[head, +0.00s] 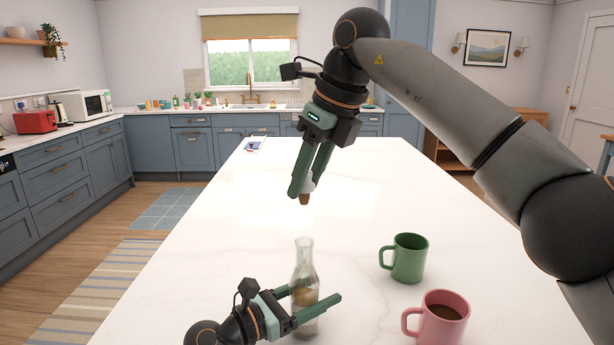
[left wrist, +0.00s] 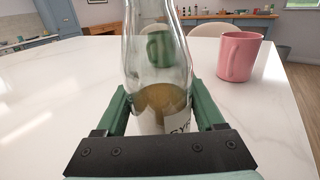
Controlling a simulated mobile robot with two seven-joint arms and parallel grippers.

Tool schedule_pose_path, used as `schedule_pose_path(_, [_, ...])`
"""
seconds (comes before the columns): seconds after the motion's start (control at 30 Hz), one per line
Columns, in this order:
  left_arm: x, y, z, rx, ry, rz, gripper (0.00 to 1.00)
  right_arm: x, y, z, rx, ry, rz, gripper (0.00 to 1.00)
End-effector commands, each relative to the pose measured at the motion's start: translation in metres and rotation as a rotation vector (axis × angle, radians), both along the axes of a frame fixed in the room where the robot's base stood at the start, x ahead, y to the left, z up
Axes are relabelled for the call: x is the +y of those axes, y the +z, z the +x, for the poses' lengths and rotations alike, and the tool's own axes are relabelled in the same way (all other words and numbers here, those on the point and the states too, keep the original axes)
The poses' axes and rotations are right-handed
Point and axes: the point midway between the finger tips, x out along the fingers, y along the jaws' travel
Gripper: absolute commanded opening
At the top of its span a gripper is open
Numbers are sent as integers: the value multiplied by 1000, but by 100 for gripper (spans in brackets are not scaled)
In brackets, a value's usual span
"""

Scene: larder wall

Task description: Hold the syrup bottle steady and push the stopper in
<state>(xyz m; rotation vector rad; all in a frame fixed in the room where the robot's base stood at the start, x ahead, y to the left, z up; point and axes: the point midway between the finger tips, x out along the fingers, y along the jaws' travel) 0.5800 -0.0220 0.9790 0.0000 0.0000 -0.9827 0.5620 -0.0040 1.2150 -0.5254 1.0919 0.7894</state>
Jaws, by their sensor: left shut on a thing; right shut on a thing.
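The syrup bottle (head: 304,272) is clear glass with brown syrup low inside, upright on the white island top, its mouth open. My left gripper (head: 312,297) is shut on the bottle's lower body. In the left wrist view the bottle (left wrist: 158,62) stands between the green fingers (left wrist: 160,105), with part of a label showing. My right gripper (head: 302,190) is high above and beyond the bottle in the picture, pointing down, shut on the stopper (head: 304,199). The stopper's brown lower end points down, clear of the bottle. The fingers hide part of the stopper.
A green mug (head: 409,258) and a pink mug (head: 443,318) with dark liquid stand right of the bottle on the white island top (head: 210,255). A small blue and white item (head: 254,144) lies at the island's far left corner. The middle is clear.

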Motion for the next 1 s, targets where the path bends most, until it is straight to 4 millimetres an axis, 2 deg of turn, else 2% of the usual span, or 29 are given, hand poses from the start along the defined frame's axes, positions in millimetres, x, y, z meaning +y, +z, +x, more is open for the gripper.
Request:
schedule_pose_path(0.17, [0,-1,0,1,0,1,0,-1,-7,1,0,-1,-1,0])
schedule_pose_path(0.6, [0,-1,0,1,0,1,0,0,-47,0,0,1,-2,0])
schedule_pose_path(1.0, [0,0,0,1,0,1,0,0,-58,0,0,-1,0,0])
